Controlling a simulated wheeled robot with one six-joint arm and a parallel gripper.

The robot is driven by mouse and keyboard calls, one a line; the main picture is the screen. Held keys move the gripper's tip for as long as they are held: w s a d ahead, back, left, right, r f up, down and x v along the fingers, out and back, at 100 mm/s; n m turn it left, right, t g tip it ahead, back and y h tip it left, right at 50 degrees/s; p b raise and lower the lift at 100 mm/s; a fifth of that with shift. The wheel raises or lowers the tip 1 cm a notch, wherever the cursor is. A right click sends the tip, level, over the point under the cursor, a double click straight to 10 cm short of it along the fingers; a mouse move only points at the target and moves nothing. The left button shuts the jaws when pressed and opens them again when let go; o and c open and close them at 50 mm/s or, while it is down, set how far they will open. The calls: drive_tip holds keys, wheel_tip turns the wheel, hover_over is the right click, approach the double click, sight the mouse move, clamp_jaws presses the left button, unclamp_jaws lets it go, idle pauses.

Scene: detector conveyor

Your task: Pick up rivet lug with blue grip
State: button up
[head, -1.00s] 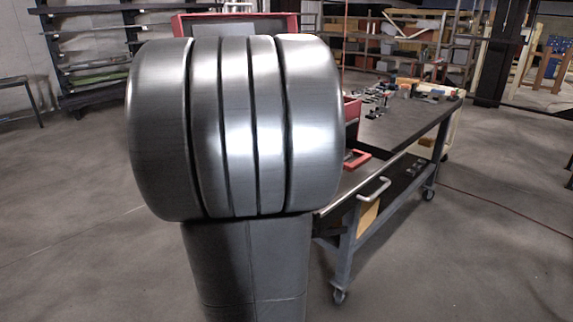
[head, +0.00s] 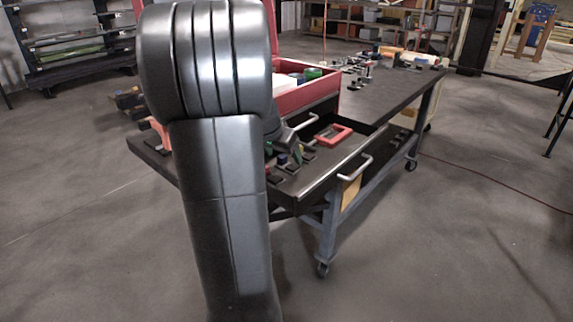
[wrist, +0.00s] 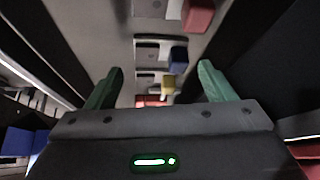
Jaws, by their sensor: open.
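A lug with a blue grip (wrist: 178,54) and a grey plate lies in a row of similar lugs in the wrist view, beyond my fingertips and near the middle. It shows as a small blue spot (head: 282,159) in the head view, on the tray at the cart's near end. My gripper (wrist: 160,70) is open, with green fingertips wide apart and nothing held. In the head view my arm reaches over the tray and hides part of it.
Red-grip (wrist: 198,16) and yellow-grip (wrist: 168,82) lugs flank the blue one. A red toolbox (head: 308,95) stands behind the tray, with an orange-red frame (head: 333,135) beside it. The cart's drawer handle (head: 355,168) sticks out in front. Floor to the right is clear.

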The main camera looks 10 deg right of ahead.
sight(286, 168)
drive_tip(key=shift+p+x, duration=0.45)
drive_tip(key=shift+x, duration=1.9)
drive_tip(key=shift+a, duration=0.1)
drive_tip(key=c, duration=0.8)
drive_tip(key=shift+r, duration=0.1)
